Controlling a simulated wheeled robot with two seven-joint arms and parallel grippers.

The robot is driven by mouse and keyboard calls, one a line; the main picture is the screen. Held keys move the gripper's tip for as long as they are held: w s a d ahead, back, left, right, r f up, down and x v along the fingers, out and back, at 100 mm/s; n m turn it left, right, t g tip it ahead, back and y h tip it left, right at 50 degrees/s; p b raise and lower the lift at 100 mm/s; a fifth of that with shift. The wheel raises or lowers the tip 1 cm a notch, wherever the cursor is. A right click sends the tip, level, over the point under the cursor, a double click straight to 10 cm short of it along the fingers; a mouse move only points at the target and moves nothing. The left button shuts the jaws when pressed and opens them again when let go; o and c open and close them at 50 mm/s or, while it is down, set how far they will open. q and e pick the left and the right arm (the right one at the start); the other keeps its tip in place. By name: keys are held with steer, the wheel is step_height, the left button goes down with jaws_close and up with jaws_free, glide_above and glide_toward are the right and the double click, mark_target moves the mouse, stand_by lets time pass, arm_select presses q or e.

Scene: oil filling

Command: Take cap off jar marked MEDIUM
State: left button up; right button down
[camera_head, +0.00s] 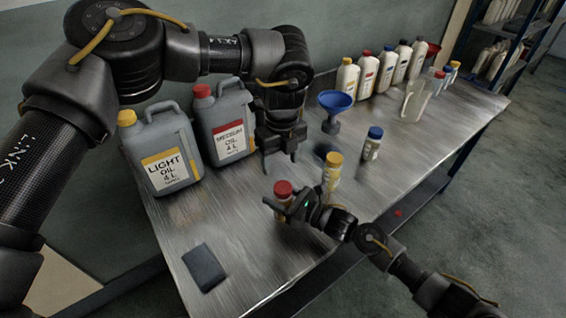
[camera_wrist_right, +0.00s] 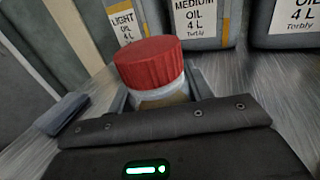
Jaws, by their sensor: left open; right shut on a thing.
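A small jar with a red cap (camera_head: 284,188) stands near the front of the metal table; its label cannot be read. My right gripper (camera_head: 285,208) is shut around the jar's body, below the cap. In the right wrist view, the ribbed red cap (camera_wrist_right: 148,62) sits on the jar (camera_wrist_right: 160,97), above the fingers. My left gripper (camera_head: 279,160) is open and empty, pointing down behind and above the jar, apart from the cap. The grey canister labelled MEDIUM OIL (camera_head: 222,125), also red-capped, stands at the back left.
The LIGHT OIL canister (camera_head: 163,155) stands beside it. A yellow-capped jar (camera_head: 332,172) and a blue-capped jar (camera_head: 372,145) stand to the right. A blue funnel (camera_head: 335,101), white bottles (camera_head: 366,76) and a clear jug (camera_head: 414,101) are farther back. A dark block (camera_head: 204,267) lies front left.

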mark_target(283, 187)
arm_select(q)
steer(key=m, duration=0.7)
steer(key=shift+m, duration=0.4)
steer(key=m, duration=0.4)
steer(key=shift+f+m, duration=0.1)
steer(key=shift+m, duration=0.2)
steer(key=m, duration=0.5)
steer(key=shift+s+d, duration=0.1)
steer(key=m, duration=0.5)
steer(key=shift+s+f, duration=0.1)
steer(key=shift+f, duration=0.05)
steer(key=m, duration=0.4)
steer(key=shift+d, duration=0.1)
steer(key=m, duration=0.4)
steer(key=shift+s+d+m, duration=0.1)
steer(key=shift+m, duration=0.2)
steer(key=m, duration=0.4)
steer(key=shift+f, duration=4.05)
